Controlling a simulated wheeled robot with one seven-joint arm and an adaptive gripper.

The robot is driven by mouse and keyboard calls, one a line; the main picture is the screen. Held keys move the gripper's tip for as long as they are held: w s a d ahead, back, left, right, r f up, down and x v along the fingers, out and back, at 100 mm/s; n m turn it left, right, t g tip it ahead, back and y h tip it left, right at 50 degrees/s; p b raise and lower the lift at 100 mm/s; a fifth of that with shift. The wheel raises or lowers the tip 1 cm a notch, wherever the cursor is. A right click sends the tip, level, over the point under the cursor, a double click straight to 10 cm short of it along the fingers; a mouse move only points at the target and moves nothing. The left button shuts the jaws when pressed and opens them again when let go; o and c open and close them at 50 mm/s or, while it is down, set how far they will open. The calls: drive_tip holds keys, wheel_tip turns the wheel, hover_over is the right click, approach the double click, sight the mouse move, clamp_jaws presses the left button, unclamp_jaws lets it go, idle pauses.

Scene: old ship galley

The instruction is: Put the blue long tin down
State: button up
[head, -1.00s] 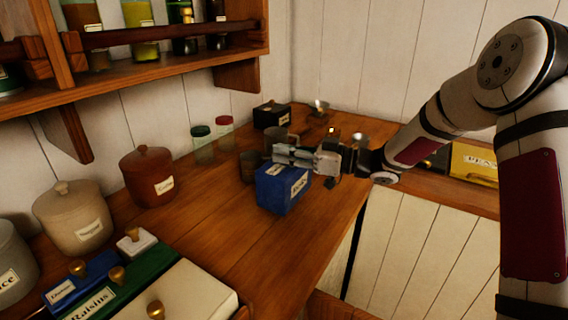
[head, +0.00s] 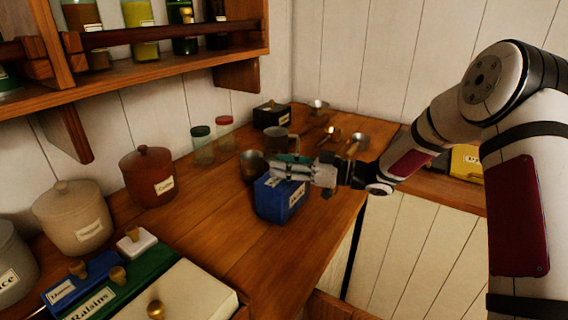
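The blue long tin (head: 281,199), with a pale label, is at the right part of the wooden counter, near its front edge. My gripper (head: 290,166) reaches in from the right and is shut on the top of the tin. The fingers hide part of the tin's top. The tin looks about upright and low over the counter; I cannot tell whether its base touches the wood.
A metal cup (head: 252,165) stands close behind the tin, and a mug (head: 276,140) and black tin (head: 271,115) farther back. Small pans (head: 356,144) lie to the right. Lidded boxes (head: 180,297) fill the front left. The counter left of the tin (head: 215,215) is clear.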

drive_tip(key=v, duration=1.2)
drive_tip(key=w+d+r+m+t+h, duration=0.4)
drive_tip(key=w+r+t+h, duration=0.15)
drive_tip(key=r+h, duration=0.3)
drive_tip(key=s+d+r+m+h, duration=0.4)
drive_tip(key=s+d+m+h, duration=0.2)
drive_tip(key=s+d+h, duration=0.3)
drive_tip(key=s+a+f+m+g, duration=0.1)
drive_tip(key=s+a+f+g, duration=0.1)
drive_tip(key=s, duration=0.9)
drive_tip(key=s+a+f+m+g, duration=0.1)
drive_tip(key=s+a+f+g, duration=0.1)
drive_tip(key=s, duration=1)
drive_tip(key=s+a+f+m+g, duration=0.2)
drive_tip(key=s+g, duration=0.2)
drive_tip(key=s, duration=0.7)
drive_tip(key=shift+s+a, duration=0.2)
drive_tip(key=shift+a, duration=0.1)
drive_tip(key=shift+y, duration=0.25)
